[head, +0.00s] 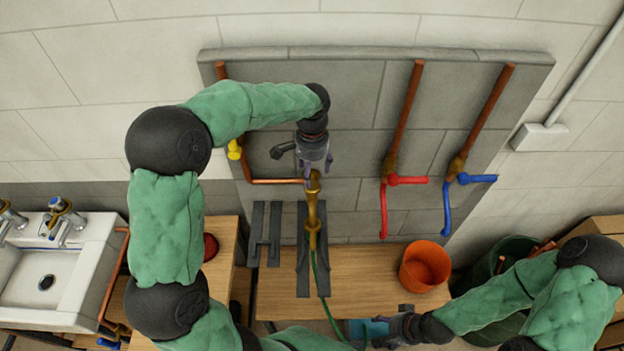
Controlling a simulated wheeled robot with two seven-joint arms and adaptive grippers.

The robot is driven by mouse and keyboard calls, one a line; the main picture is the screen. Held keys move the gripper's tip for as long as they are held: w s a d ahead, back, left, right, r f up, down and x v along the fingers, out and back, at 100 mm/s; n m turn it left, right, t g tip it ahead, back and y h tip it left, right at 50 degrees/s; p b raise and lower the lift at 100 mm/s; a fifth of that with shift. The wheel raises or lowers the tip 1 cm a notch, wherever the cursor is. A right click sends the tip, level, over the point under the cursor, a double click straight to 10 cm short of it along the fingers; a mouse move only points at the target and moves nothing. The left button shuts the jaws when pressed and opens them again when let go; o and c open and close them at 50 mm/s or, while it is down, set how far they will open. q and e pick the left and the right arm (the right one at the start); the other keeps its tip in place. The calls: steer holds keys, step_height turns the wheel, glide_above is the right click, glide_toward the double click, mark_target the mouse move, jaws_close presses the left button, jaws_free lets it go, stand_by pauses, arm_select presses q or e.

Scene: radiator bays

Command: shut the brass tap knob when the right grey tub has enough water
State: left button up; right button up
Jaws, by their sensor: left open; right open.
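The brass tap (313,220) stands upright in front of the grey wall panel, with a copper pipe joining it from the left. My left gripper (315,175) is open and comes down from above at the tap's top, where the knob is mostly hidden. I cannot tell whether the fingers touch it. A green hose (322,300) runs down from the tap toward the bottom edge. My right gripper (385,329) is open, low at the front of the bench, beside a blue-teal object (364,329). I cannot make out a grey tub or any water level.
An orange bucket (425,266) stands on the wooden bench (370,275). Red (405,181) and blue (477,179) valve levers hang on copper pipes at right. Dark grey brackets (265,235) flank the tap. A white sink (50,275) is at left, a dark green bin (515,252) at right.

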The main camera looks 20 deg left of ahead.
mark_target(312, 186)
arm_select(q)
step_height(312, 186, up, 6)
steer(key=shift+f, duration=0.15)
stand_by(0.6)
